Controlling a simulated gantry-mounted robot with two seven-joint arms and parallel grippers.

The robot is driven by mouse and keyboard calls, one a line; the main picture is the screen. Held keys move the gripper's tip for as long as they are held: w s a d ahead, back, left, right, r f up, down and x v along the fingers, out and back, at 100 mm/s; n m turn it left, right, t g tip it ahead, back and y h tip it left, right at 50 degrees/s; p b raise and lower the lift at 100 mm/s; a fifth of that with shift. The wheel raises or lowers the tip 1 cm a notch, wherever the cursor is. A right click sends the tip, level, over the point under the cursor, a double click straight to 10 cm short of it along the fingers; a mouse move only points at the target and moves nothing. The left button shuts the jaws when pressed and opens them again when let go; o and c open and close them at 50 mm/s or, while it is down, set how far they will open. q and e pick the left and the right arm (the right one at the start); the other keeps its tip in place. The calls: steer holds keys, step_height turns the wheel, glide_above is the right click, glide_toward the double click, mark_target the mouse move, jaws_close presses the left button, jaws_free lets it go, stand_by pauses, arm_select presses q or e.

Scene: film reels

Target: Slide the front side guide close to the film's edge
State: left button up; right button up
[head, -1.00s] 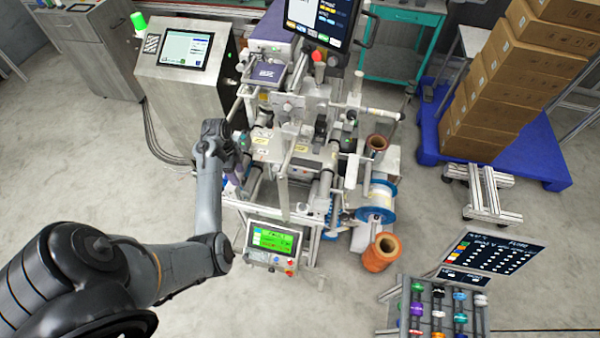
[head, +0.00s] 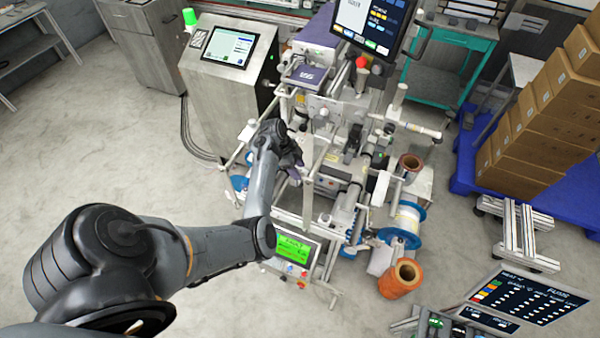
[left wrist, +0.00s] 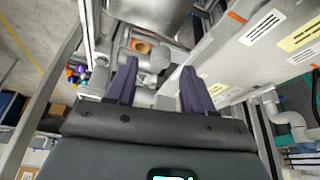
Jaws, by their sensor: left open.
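The film machine (head: 333,172) stands in the middle of the head view, with rollers, rails and a pale upright bar (head: 314,178) near its front left. My left gripper (head: 294,172) is over the machine's left part, close to that bar. In the left wrist view its two purple fingers (left wrist: 158,84) are spread apart, with nothing clearly held between them. Beyond them are metal parts and an orange-brown round piece (left wrist: 141,46). I cannot make out the front side guide or the film's edge for certain; my gripper and arm cover part of that area. My right gripper is not in view.
A control panel with a green screen (head: 291,250) is at the machine's front. A blue-rimmed white spool (head: 402,224) and a copper-colored roll (head: 401,278) are at its right. A metal cabinet (head: 228,88) stands behind left. Floor is clear at the left.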

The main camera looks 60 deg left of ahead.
mark_target(303, 173)
arm_select(q)
steer(key=shift+x, duration=1.35)
jaws_close()
